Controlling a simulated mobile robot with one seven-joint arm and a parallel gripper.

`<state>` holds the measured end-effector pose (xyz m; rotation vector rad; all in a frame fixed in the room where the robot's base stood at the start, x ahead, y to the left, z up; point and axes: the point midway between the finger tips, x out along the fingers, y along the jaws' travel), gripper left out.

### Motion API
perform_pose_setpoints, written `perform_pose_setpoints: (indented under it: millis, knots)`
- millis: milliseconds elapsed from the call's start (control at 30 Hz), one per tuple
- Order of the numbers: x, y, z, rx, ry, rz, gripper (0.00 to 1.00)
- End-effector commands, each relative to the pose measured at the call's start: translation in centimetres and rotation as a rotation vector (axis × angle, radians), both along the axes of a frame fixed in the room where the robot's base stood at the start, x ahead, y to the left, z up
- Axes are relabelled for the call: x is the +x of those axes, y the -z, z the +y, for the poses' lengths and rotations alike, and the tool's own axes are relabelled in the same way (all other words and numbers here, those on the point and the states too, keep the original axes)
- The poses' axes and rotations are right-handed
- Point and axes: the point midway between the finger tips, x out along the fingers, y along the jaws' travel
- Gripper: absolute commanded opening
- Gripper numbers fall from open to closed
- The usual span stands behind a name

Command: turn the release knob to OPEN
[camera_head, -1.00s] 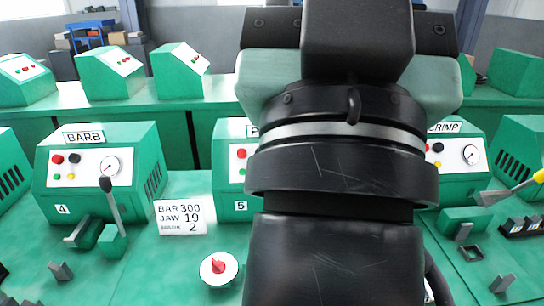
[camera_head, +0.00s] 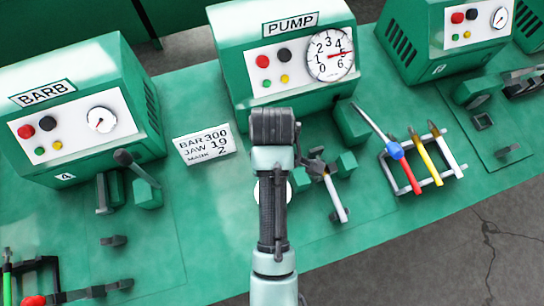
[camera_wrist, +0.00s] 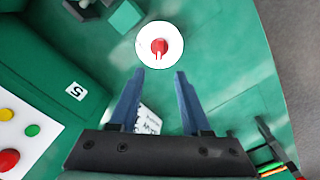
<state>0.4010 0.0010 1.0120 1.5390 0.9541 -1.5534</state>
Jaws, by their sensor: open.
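The release knob (camera_wrist: 159,46) is red, on a round white disc (camera_wrist: 146,58), just beyond my fingertips in the wrist view. No lettering on the disc is readable. My gripper (camera_wrist: 160,72) is open, its two blue fingers apart with nothing held between them. They point toward the disc, and I see no contact; their height above it I cannot tell. In the head view my arm covers the knob and only the white disc's edge (camera_head: 287,191) shows. The PUMP machine (camera_head: 235,60) stands behind, its dial (camera_head: 330,54) needle pointing right, near 5.
The BARB machine (camera_head: 80,110) is at left. Green bench top is clear at lower left of my arm.

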Motion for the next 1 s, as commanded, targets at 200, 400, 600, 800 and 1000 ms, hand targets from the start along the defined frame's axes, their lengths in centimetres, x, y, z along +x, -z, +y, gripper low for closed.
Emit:
perform_pose_setpoints:
  millis: [200,400,600,800,1000]
  knots:
    - [-0.2,4.4,0.0,-0.001,0.002,0.003,0.47]
    - [0.0,8.3,-0.1,-0.001,0.003,-0.003,0.47]
    - [0.1,10.7,0.0,0.0,0.003,-0.005,0.47]
    - [0.1,11.5,0.0,-0.001,0.003,-0.008,0.47]
    - [0.1,11.5,0.0,-0.001,0.003,-0.008,0.47]
